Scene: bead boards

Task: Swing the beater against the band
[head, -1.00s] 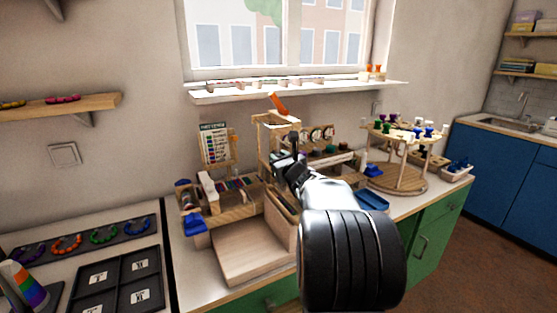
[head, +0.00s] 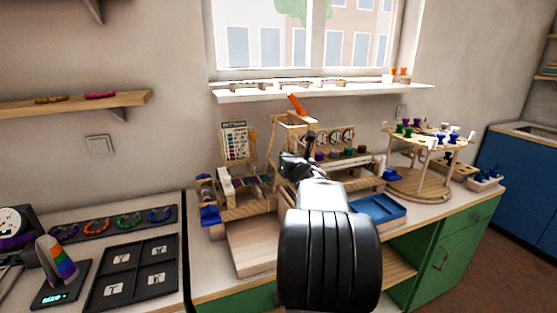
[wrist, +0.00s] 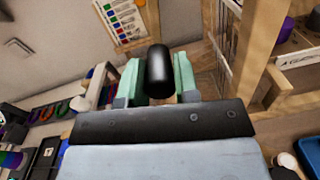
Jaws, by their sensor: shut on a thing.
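My gripper (head: 292,160) is in front of the wooden frame (head: 292,122) on the counter. In the wrist view its green finger pads (wrist: 158,80) are shut on a black cylinder (wrist: 158,68), which looks like the beater's handle. In the head view a thin dark piece (head: 310,140) rises beside the gripper. An orange piece (head: 297,104) sits tilted at the top of the frame. I cannot make out the band, nor whether the beater touches anything.
A colour chart (head: 235,142) stands left of the frame. Round dials (head: 335,137) and a rack are behind to the right. A pale wooden tray (head: 252,246) lies in front, a blue tray (head: 378,209) at right. A wooden stand (head: 420,185) is further right.

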